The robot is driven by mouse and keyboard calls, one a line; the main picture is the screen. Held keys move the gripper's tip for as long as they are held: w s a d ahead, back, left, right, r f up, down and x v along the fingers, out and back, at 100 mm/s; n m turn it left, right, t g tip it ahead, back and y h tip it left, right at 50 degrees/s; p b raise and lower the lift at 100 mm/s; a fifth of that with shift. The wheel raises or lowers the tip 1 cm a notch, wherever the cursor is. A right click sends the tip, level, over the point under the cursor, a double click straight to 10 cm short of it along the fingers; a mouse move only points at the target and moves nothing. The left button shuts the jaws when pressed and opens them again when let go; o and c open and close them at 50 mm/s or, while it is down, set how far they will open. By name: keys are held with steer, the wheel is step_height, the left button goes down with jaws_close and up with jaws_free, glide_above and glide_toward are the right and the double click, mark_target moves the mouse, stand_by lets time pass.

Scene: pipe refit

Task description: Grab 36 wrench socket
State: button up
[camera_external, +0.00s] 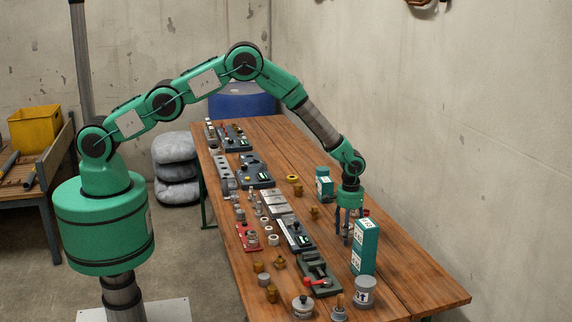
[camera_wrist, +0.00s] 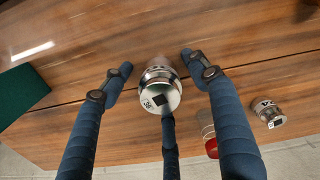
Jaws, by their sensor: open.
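The 36 wrench socket (camera_wrist: 158,92) is a shiny metal cylinder with a square hole and the number 36 on its end face, seen in the wrist view. It stands on the wooden table between the blue fingers of my gripper (camera_wrist: 157,72). The fingers are spread around it, with a visible gap on the left and right sides. The third finger overlaps the socket's lower edge; I cannot tell if it touches. In the external view my gripper (camera_external: 350,238) points down over the right part of the table, and I cannot make out the socket there.
Another numbered socket (camera_wrist: 268,112) and a red-banded part (camera_wrist: 209,135) stand to the right in the wrist view. A tall green box (camera_external: 365,246) stands close to my gripper, with a smaller green box (camera_external: 324,182) behind. The wooden table (camera_external: 400,275) has clear room at right.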

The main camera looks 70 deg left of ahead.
steer(key=c, duration=1.5)
steer(key=shift+r, duration=0.15)
steer(key=shift+r, duration=4.9)
